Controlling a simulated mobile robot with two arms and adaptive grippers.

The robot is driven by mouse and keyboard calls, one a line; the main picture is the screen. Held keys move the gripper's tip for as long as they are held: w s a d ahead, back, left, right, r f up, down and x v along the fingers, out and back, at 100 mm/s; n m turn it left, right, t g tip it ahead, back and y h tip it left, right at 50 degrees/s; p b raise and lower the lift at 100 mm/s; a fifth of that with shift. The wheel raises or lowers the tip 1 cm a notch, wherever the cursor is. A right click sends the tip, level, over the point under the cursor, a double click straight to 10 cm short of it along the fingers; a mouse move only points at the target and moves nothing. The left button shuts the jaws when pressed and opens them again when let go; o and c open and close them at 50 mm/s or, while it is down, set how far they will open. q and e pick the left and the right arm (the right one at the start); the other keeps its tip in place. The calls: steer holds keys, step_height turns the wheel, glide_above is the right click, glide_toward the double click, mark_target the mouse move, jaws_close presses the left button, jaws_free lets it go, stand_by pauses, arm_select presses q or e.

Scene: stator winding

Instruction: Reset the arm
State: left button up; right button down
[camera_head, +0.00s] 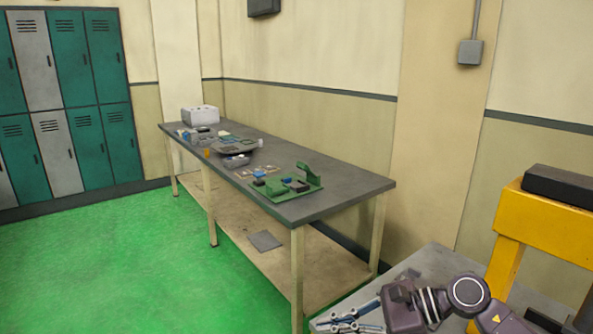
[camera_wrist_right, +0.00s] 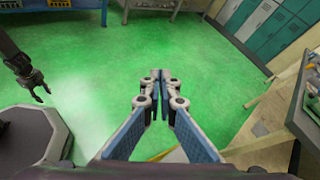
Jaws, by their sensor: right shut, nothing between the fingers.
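My right gripper (camera_head: 325,323) is at the bottom of the head view, beside a grey surface at the lower right. In the wrist view the right gripper (camera_wrist_right: 155,76) has its blue-padded fingers together at the tips, with nothing between them and green floor beyond. A dark gripper, which looks like my left one (camera_wrist_right: 40,92), hangs at the left of the wrist view with its small fingers apart. The left gripper does not show in the head view.
A long workbench (camera_head: 345,190) along the wall bears a green fixture (camera_head: 310,177), a white box (camera_head: 200,115) and several small parts. Teal and grey lockers (camera_head: 75,55) stand far left. A yellow frame (camera_head: 505,255) is close at right. The green floor (camera_head: 120,270) is clear.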

steer(key=a+r+m+t+y, duration=0.4)
steer(key=a+r+m, duration=0.1)
steer(key=r+m, duration=0.15)
steer(key=w+d+r+m+t+h, duration=0.4)
steer(key=m+t, duration=0.6)
steer(key=m, duration=0.5)
steer(key=d+f+m+t+h, duration=0.2)
steer(key=d+f+m+h, duration=0.75)
steer(key=m, duration=0.65)
steer(key=s+d+f+m+g+h, duration=0.4)
steer(key=s+d+f+m, duration=0.2)
steer(key=f+m, duration=0.25)
steer(key=s+f+m+g, duration=0.45)
steer(key=s+f, duration=0.25)
steer(key=s, duration=0.5)
steer(key=s+f+m+g, duration=0.3)
steer(key=s+f+g, duration=0.4)
steer(key=s, duration=0.6)
step_height(320, 180, down, 28)
steer(key=s+r, duration=0.1)
steer(key=s, duration=0.1)
steer(key=s+d+f+g, duration=0.1)
steer(key=s+d+f, duration=0.1)
steer(key=s+f, duration=1.4)
steer(key=shift+s+f+g, duration=0.15)
steer(key=shift+s+g, duration=0.2)
steer(key=shift+s, duration=0.3)
